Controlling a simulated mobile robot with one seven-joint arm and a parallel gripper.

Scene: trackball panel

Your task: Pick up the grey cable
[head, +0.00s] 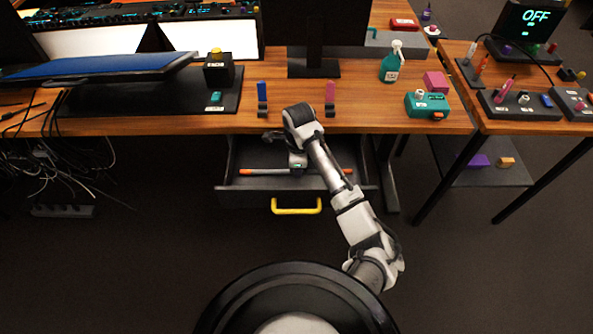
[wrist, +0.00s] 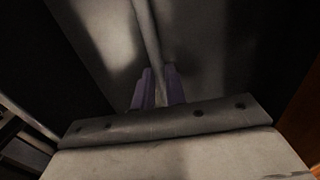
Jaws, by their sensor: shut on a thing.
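The grey cable (head: 265,171) is a thin, straight grey length with orange ends, lying across the open drawer (head: 232,195) in the head view. My gripper (head: 297,170) reaches down into the drawer over the middle of the cable, and my arm partly hides it. In the wrist view, the purple fingertips of my gripper (wrist: 158,88) are shut on the grey cable (wrist: 148,35), which runs away from them toward the top edge. I cannot tell whether the cable touches the drawer floor.
The drawer has a yellow handle (head: 297,206) and hangs under the wooden desk (head: 360,117). Blue (head: 262,95) and pink (head: 330,95) upright pieces stand near the desk edge. A green spray bottle (head: 391,65) and a teal box (head: 427,105) stand to the right.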

